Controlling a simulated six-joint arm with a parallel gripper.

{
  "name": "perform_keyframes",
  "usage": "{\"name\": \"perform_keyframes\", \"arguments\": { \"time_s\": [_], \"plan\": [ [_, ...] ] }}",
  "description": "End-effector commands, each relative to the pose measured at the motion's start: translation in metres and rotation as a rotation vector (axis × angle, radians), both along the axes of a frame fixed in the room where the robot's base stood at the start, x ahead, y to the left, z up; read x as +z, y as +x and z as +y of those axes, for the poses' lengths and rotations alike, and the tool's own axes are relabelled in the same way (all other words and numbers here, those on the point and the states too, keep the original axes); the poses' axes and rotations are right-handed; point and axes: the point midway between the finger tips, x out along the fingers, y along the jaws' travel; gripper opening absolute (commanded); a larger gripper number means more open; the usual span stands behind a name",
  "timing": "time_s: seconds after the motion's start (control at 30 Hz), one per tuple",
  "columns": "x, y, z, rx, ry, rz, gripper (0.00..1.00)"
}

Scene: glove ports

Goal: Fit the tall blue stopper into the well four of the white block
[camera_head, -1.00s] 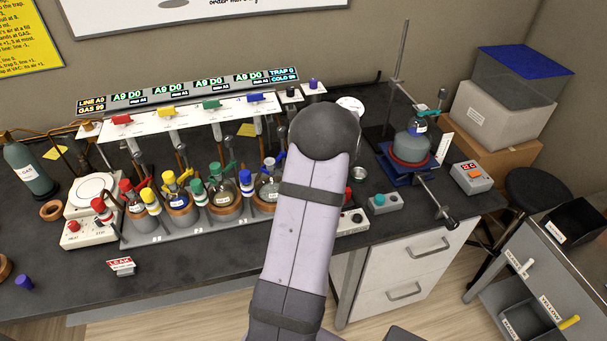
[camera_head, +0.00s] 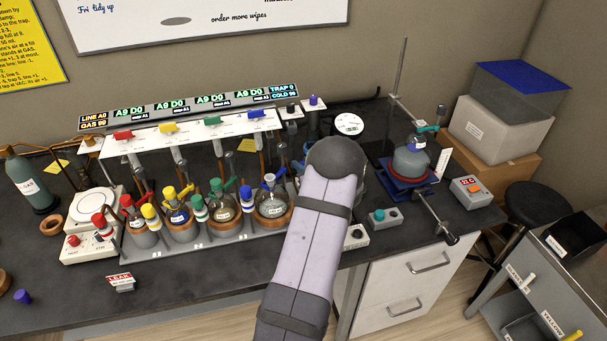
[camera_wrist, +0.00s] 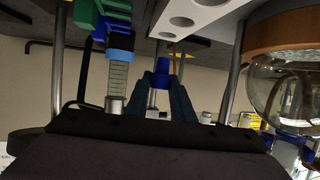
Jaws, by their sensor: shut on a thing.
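In the wrist view, my gripper (camera_wrist: 162,84) is shut on a blue stopper (camera_wrist: 162,68), whose blue end shows between the fingertips. A white block with round wells (camera_wrist: 192,14) is at the top of the wrist view, cut off by the frame edge. The stopper is apart from the wells in the picture. I cannot read which well is four. In the head view, my arm's rounded joint and forearm hide my gripper, the held stopper and the white block.
Close in the wrist view are a round glass flask (camera_wrist: 287,100) and a green-and-blue capped tube (camera_wrist: 119,72). The head view shows the valve rack (camera_head: 188,131), several flasks in front of it, and a stand with a flask (camera_head: 411,160) to the right.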

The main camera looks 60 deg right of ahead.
Motion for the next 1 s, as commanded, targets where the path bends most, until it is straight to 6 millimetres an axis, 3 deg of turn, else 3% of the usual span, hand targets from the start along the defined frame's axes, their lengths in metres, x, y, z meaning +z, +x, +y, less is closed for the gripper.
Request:
{"name": "perform_keyframes", "arguments": {
  "time_s": [0.5, 1.0],
  "plan": [
    [-0.041, 0.0, 0.0, 0.0, 0.001, 0.001, 0.0],
    [-0.048, 0.0, 0.0, -0.001, 0.0, 0.001, 0.0]
  ]
}}
